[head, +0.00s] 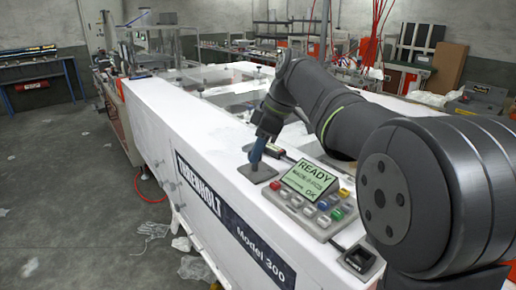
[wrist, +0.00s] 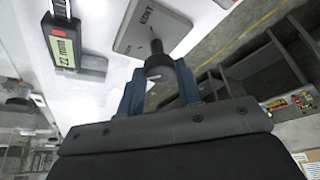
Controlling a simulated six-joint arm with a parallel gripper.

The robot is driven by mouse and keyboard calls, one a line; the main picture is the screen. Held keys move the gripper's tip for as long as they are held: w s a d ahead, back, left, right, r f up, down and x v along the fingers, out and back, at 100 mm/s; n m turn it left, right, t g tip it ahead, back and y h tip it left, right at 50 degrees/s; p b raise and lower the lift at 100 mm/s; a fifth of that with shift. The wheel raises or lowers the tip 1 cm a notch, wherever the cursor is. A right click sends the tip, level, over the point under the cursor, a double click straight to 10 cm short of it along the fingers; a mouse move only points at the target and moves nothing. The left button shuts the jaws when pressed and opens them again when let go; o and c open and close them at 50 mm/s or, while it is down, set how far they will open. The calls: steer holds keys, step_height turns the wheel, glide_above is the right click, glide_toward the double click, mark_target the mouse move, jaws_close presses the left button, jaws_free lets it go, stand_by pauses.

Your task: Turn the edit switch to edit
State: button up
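The edit switch is a grey plate (wrist: 172,22) marked EDIT with a black knob (wrist: 158,64) standing on it. In the head view its plate (head: 257,173) lies flat on the white machine top, and the knob is hidden by my gripper. My gripper (head: 257,153) points down just over the plate. The fingers are apart; I see no clear contact. The knob's pointing direction is hard to tell.
A control box with a READY screen (head: 309,181) and several coloured buttons stands right of the switch. A digital readout (wrist: 62,45) lies beside the plate. A black rocker switch (head: 358,260) sits nearer the front. The white machine top (head: 190,120) is clear to the left.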

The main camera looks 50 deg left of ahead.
steer(key=c, duration=0.4)
steer(key=m+t+y, duration=0.1)
steer(key=m, duration=0.2)
steer(key=shift+s+d+m, duration=0.1)
steer(key=shift+s+m, duration=0.05)
steer(key=shift+m, duration=0.25)
steer(key=m+t, duration=0.2)
steer(key=m, duration=0.2)
steer(key=shift+s, duration=0.2)
steer(key=m+t, duration=0.1)
steer(key=m, duration=0.2)
steer(key=m+t, duration=0.1)
steer(key=m, duration=0.1)
steer(key=shift+s+m, duration=0.15)
steer(key=shift+m, duration=0.25)
steer(key=shift+s+m+t+h, duration=0.1)
steer(key=shift+m+t+h, duration=0.2)
steer(key=shift+m, duration=0.8)
steer(key=shift+m+t+h, duration=0.2)
steer(key=shift+m+t, duration=0.2)
steer(key=shift+m, duration=0.7)
